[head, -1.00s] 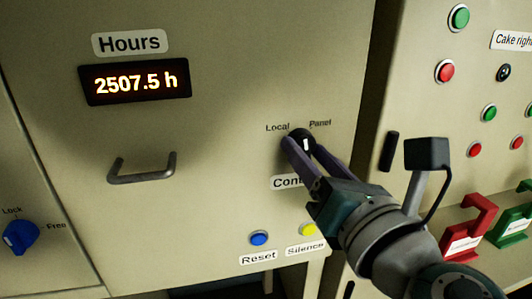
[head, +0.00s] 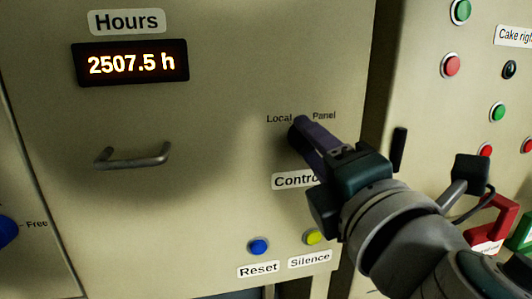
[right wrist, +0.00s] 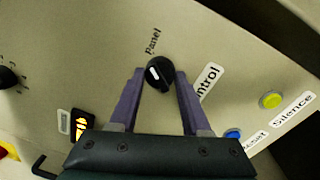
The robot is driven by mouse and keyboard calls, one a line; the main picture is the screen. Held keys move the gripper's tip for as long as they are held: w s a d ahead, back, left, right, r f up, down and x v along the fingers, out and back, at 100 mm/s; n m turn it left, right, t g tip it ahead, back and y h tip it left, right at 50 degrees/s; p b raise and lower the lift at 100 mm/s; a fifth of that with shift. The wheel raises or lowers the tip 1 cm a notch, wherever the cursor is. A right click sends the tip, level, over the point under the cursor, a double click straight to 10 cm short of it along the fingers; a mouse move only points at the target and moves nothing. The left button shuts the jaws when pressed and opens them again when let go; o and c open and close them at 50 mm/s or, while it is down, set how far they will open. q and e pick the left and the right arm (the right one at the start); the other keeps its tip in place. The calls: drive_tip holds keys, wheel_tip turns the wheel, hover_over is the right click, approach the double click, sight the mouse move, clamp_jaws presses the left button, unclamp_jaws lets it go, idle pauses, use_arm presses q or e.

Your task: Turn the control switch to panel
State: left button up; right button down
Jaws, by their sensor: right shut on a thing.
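The control switch is a round black knob (right wrist: 159,74) with a white mark, between the two purple fingers in the right wrist view. The word Panel (right wrist: 152,40) shows just above it there. In the head view the knob is hidden behind my fingers, under the Local (head: 279,119) and Panel (head: 324,115) labels. My right gripper (head: 299,130) is shut on the knob, and it also shows in the right wrist view (right wrist: 160,80). I cannot tell exactly which label the white mark faces. My left gripper is not in view.
Below the switch are a blue Reset button (head: 259,247) and a yellow Silence button (head: 313,237). A metal handle (head: 133,156) sticks out at left. The right-hand cabinet carries several buttons and a red bracket (head: 493,225), near my arm.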

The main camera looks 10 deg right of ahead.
drive_tip(key=shift+m, duration=0.7)
drive_tip(key=shift+c, duration=1.8)
unclamp_jaws()
drive_tip(key=shift+s, duration=0.1)
drive_tip(key=s+b, duration=0.2)
drive_tip(key=s, duration=0.7)
drive_tip(key=shift+s+d+f+b, duration=0.15)
drive_tip(key=shift+s+f+b, duration=0.15)
drive_tip(key=shift+s+b, duration=0.05)
